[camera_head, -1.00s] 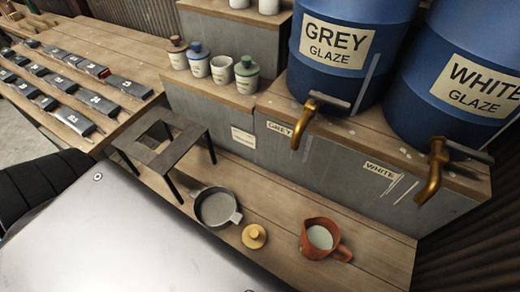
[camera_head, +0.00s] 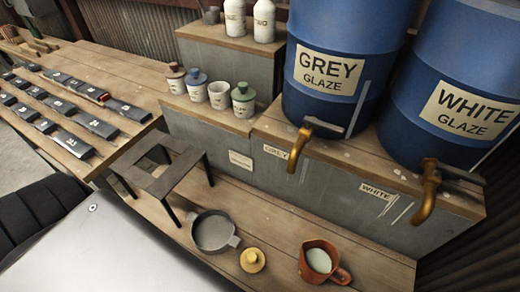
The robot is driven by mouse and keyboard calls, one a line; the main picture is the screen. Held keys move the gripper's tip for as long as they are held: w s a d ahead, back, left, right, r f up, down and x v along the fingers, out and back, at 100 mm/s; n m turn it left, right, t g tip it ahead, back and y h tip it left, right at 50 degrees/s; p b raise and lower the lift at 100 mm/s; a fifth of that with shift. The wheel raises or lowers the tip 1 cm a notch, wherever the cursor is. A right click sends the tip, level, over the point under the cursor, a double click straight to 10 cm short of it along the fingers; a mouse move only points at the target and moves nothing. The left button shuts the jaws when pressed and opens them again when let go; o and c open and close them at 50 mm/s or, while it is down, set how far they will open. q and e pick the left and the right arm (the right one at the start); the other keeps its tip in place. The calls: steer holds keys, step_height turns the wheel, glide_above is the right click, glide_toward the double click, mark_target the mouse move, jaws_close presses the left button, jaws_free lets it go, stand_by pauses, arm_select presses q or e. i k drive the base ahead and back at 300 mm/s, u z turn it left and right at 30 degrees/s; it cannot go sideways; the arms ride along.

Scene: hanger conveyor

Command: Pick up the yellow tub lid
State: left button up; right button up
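The yellow tub lid (camera_head: 253,260), a small round disc with a knob on top, lies on the low wooden bench (camera_head: 284,221). It sits between a grey pan (camera_head: 212,232) on its left and an orange jug (camera_head: 318,262) with pale liquid on its right. It is apart from both. On the step above, several small tubs stand in a row; one white tub (camera_head: 220,95) has no lid, while its neighbours wear brown, blue and green lids. Neither of my grippers shows in this view.
A dark metal stand (camera_head: 160,175) stands on the bench left of the pan. A blue grey-glaze barrel (camera_head: 335,90) and a white-glaze barrel (camera_head: 450,90) with brass taps stand above the bench. Numbered dark tiles (camera_head: 92,123) lie on the left table.

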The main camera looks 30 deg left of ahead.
mark_target(252, 261)
steer(key=z, duration=0.6)
steer(key=k, duration=1.45)
steer(key=u, duration=0.7)
steer(key=i, duration=1)
